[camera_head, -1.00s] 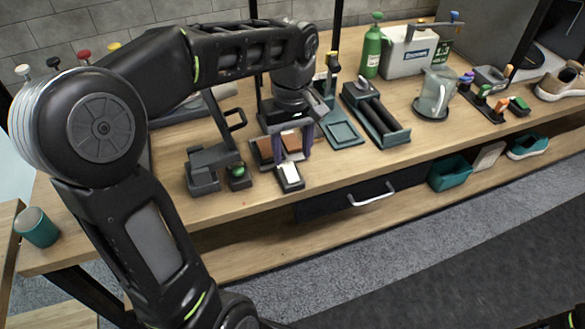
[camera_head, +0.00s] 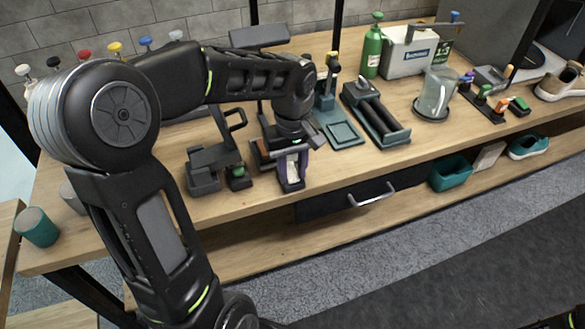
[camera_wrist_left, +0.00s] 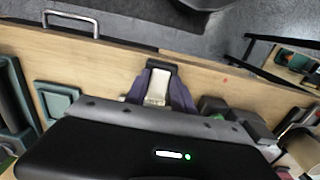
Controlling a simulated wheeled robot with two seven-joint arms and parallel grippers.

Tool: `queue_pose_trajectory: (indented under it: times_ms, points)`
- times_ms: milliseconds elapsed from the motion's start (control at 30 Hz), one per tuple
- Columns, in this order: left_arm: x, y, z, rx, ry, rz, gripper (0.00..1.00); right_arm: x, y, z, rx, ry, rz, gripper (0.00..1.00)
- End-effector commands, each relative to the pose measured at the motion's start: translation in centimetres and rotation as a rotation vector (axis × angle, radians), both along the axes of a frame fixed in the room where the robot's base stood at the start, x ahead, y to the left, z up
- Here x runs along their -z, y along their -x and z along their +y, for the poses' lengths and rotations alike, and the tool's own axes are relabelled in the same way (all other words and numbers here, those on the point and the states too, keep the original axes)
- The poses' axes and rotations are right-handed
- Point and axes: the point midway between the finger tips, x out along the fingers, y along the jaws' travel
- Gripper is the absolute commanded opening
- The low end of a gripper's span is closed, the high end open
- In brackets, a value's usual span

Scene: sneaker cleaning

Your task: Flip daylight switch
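The switch (camera_head: 291,185) is a small black box with a white rocker, at the front edge of the wooden bench. It also shows in the left wrist view, with its white rocker (camera_wrist_left: 157,88) near the middle. My left gripper (camera_head: 292,174) points down at it. Its two purple fingers stand apart, one on each side of the white rocker, as in the wrist view (camera_wrist_left: 158,95). I cannot tell whether the fingertips touch the switch. The gripper partly hides the switch and the brown pads behind it. My right gripper is not in view.
A dark stand with a green button (camera_head: 238,171) is close left of the switch. A green tray (camera_head: 343,134) and a roller holder (camera_head: 381,118) stand to the right. A drawer handle (camera_head: 372,196) sticks out below the bench edge.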

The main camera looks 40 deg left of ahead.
Motion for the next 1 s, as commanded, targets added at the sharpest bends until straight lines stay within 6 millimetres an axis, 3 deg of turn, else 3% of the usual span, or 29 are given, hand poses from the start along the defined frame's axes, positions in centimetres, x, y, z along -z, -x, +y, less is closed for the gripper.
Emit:
queue_pose_trajectory:
  times_ms: [333, 633, 767, 1000]
  points:
    - [0.0, 0.0, 0.0, 0.0, 0.0, 0.0, 0.01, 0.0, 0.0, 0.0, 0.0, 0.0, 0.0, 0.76]
    - [-0.1, 0.0, 0.0, -0.001, 0.005, 0.003, 0.0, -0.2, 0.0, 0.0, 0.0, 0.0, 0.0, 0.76]
    - [-0.6, -0.1, 0.2, -0.003, 0.049, 0.036, 0.0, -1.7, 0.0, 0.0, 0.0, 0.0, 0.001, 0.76]
    - [-1.0, -0.5, 0.8, -0.005, 0.239, 0.171, 0.0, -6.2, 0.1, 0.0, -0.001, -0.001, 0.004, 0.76]
